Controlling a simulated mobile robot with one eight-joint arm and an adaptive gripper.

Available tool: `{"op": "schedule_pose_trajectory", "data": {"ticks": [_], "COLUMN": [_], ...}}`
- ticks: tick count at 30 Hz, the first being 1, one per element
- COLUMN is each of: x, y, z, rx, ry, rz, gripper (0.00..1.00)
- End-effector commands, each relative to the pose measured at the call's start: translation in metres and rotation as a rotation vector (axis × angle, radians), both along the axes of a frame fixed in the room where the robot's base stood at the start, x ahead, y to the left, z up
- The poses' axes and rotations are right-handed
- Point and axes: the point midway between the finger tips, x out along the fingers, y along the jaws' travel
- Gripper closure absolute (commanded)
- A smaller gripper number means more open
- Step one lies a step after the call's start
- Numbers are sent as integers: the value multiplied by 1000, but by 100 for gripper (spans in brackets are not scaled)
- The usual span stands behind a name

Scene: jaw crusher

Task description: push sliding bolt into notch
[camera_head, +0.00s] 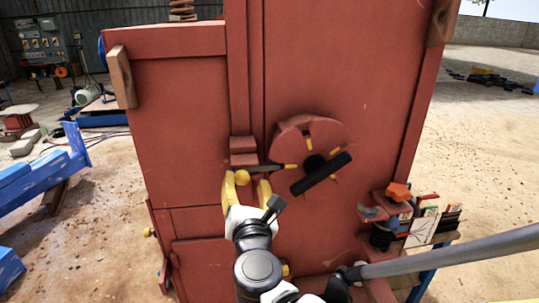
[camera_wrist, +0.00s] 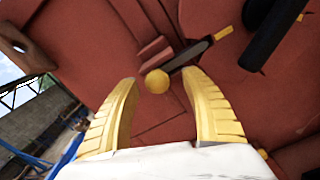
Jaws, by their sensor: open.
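The sliding bolt (camera_head: 263,168) is a thin dark rod lying level on the red crusher face, with a yellow ball knob (camera_head: 242,177) at its left end. A round red disc (camera_head: 325,150) with yellow-marked notches and a black bar handle (camera_head: 322,173) is to its right. The bolt's right end meets a yellow mark at the disc's left edge; I cannot tell how deep it sits. My gripper (camera_head: 247,185) is open, its yellow fingers either side of the knob. In the wrist view the knob (camera_wrist: 157,81) shows between and beyond the fingertips (camera_wrist: 162,85), apparently untouched.
A red block (camera_head: 243,150) sits just above the bolt on the panel. An orange star knob and clamp (camera_head: 397,192) stick out at the lower right. A grey bar (camera_head: 450,250) crosses the lower right. Open sandy ground lies left.

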Motion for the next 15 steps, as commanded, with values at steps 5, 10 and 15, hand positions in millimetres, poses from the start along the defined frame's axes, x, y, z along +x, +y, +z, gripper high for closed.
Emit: {"op": "schedule_pose_trajectory", "data": {"ticks": [5,10,15], "x": [-42,-69,-81], "y": [-10,-17,-21], "z": [0,0,0], "rx": [0,0,0], "ry": [0,0,0], "rz": [2,1,-2], "gripper": [45,45,45]}}
